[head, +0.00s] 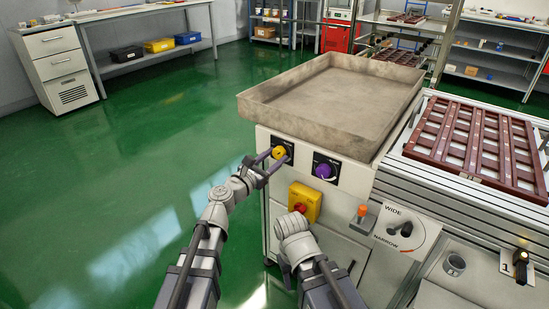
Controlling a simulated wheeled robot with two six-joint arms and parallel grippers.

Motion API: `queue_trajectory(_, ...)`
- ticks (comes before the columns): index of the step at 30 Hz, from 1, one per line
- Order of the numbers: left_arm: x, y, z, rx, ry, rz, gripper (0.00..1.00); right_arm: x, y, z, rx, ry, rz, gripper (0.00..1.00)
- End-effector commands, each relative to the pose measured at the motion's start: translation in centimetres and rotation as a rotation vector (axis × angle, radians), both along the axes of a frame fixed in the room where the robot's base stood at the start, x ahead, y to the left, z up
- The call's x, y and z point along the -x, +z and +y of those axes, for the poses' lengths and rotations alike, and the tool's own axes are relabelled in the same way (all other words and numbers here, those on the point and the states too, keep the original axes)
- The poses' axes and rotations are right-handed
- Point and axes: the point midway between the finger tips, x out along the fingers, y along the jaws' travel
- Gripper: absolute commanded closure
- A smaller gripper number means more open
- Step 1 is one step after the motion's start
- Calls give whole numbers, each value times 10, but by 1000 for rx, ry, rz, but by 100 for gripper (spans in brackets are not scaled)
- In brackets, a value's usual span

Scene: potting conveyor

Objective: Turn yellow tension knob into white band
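The yellow tension knob (279,152) sits on a dark plate on the front of the machine cabinet, below the tray's left end. A white band on its dial is too small to make out. My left gripper (280,155) is at the knob, its two dark fingers apart with one on either side of it. I cannot tell whether both fingers touch the knob. My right arm reaches in from the bottom, below the panel, and its fingers do not show.
A purple knob (323,171) is just right of the yellow one. Below are a yellow box with a red button (299,207), an orange-topped post (362,211) and a WIDE/NARROW dial plate (405,230). A large tray (262,107) overhangs the panel. Green floor is clear at left.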

Motion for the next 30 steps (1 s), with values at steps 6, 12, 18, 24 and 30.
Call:
queue_trajectory(6,0,0,0,0,0,0,77,0,0,0,0,0,0,50)
queue_trajectory(12,0,0,0,0,-1,0,100,0,0,0,0,0,0,50)
queue_trajectory(18,0,0,0,-4,-1,-3,100,0,0,0,0,0,0,50)
queue_trajectory(24,0,0,0,-51,-1,-37,100,0,0,0,0,0,0,50)
queue_trajectory(30,0,0,0,-164,-1,-119,100,0,0,0,0,0,0,50)
